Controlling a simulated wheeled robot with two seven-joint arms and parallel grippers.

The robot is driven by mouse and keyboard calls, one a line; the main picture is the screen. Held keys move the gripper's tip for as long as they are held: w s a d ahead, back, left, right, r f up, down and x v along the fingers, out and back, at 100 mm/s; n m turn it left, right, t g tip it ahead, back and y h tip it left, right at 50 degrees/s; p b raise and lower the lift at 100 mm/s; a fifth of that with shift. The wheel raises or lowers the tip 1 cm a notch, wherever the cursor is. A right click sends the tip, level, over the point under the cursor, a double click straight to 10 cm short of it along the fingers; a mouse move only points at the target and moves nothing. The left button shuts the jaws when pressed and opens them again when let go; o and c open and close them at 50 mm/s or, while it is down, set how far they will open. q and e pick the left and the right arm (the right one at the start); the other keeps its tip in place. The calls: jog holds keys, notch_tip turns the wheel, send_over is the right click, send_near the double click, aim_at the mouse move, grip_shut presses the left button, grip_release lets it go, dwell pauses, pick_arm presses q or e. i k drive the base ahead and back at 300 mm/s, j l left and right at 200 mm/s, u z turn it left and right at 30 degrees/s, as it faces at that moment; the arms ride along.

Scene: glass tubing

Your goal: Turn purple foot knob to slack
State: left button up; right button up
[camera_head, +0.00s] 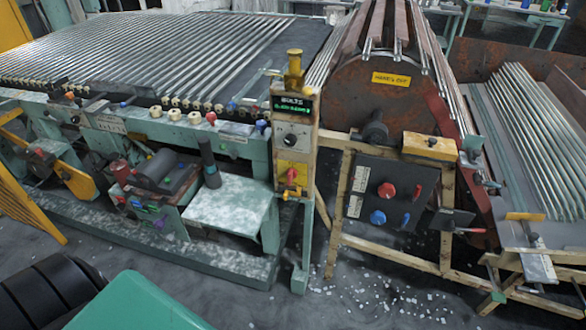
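A small purple-looking knob (151,208) sits low on the front of the left machine, beside a green one (160,222). Both are too small to read any setting, and I cannot tell for sure that the purple one is the foot knob. Neither of my grippers shows in the head view.
The long green machine (225,205) carries rows of glass tubes (150,50). A post (295,140) with a display stands at its right end. A dark panel (375,175) with red and blue knobs is further right. White shards litter the floor (375,300).

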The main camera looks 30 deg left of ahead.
aim_at(159, 225)
jog(key=u, duration=2.1)
